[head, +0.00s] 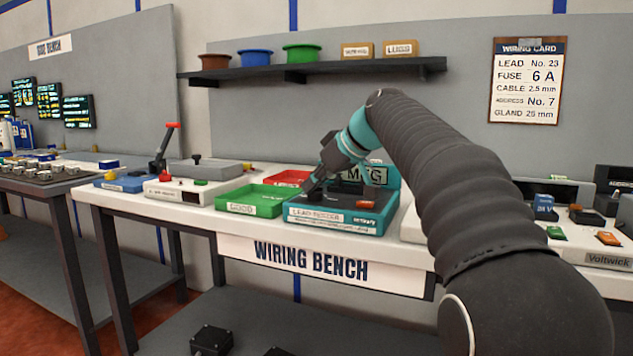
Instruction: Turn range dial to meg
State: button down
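The lead tester (335,220) is a teal box with a dark top on the wiring bench, in the middle of the head view. A panel (377,175) stands upright at its back, with letters that look like "MEG", partly covered by my arm. My gripper (312,188) is dark and points down over the left part of the tester's top. The range dial is hidden or too small to make out behind my gripper. I cannot tell whether the fingers touch it, nor whether they are open or shut.
A green tray (250,209) stands close at the tester's left, with a red tray (290,177) behind it. A white box (190,191) and a lever device (130,180) stand further left. A shelf (330,70) with bowls hangs above. My arm covers the bench right of the tester.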

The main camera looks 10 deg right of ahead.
jog(key=shift+a+f, duration=0.15)
jog(key=shift+a, duration=0.05)
jog(key=shift+w+d, duration=0.1)
jog(key=shift+d, duration=0.1)
dwell(0.4)
